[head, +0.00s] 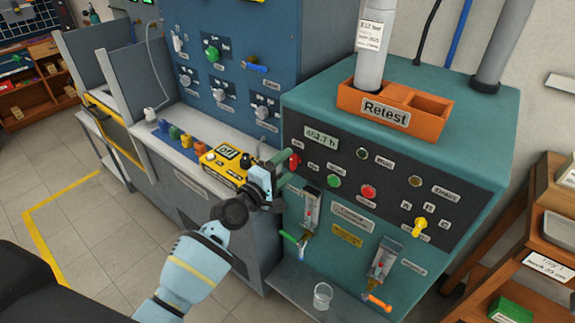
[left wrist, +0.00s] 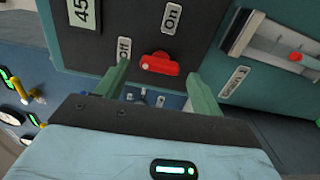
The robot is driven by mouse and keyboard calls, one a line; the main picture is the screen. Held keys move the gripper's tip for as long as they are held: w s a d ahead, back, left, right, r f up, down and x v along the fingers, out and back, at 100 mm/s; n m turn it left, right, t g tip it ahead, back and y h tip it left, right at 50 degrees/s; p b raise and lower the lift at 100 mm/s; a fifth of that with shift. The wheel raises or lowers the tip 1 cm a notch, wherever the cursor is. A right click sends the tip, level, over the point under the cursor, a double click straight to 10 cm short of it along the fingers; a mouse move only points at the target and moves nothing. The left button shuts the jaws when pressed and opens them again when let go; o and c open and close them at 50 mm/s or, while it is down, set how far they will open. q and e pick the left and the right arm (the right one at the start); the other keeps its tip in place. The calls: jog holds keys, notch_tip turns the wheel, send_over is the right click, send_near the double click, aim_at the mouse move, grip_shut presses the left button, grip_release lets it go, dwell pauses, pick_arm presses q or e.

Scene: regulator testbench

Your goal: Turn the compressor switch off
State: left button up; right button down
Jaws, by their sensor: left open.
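The compressor switch (left wrist: 162,65) is a red knob on the dark panel in the left wrist view, with a white mark at its left end. An Off label (left wrist: 123,50) lies to its upper left and an On label (left wrist: 171,17) above it. The marked end points left, nearer Off than On. In the head view the red switch (head: 295,161) shows at the panel's left edge, partly behind my gripper. My left gripper (head: 286,169) is open, its green fingers on either side of the switch; contact cannot be told. My right gripper is not in view.
The teal cabinet carries an hour display (head: 321,138), a green button (head: 334,181), a red button (head: 368,192) and a yellow knob (head: 420,227). An orange Retest tray (head: 385,118) sits on top. A glass (head: 323,295) stands on the lower ledge. A yellow box (head: 222,160) is left of my gripper.

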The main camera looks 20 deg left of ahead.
pick_arm(q)
jog(key=v, duration=0.6)
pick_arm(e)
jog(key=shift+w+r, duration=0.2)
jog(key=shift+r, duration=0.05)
pick_arm(q)
jog(key=shift+s, duration=0.1)
jog(key=s+f+m+g+y, duration=0.1)
jog(key=s+f+m, duration=0.4)
jog(key=s, duration=0.8)
jog(key=s+f+m+g+y+p, duration=0.1)
jog(key=s+f+m+g, duration=0.3)
jog(key=s+f, duration=0.6)
jog(key=s+d+f+m+g+y+p, duration=0.1)
jog(key=s+f+m, duration=0.6)
jog(key=s, duration=0.8)
jog(key=shift+s+f+g+y, duration=0.3)
jog(key=shift+f+g+y, duration=0.25)
jog(key=shift+g, duration=0.55)
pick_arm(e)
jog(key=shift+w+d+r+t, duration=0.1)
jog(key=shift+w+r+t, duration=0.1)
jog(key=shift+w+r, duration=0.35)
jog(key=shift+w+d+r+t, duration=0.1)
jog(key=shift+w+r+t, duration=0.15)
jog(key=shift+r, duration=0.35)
pick_arm(q)
jog(key=shift+d, duration=0.1)
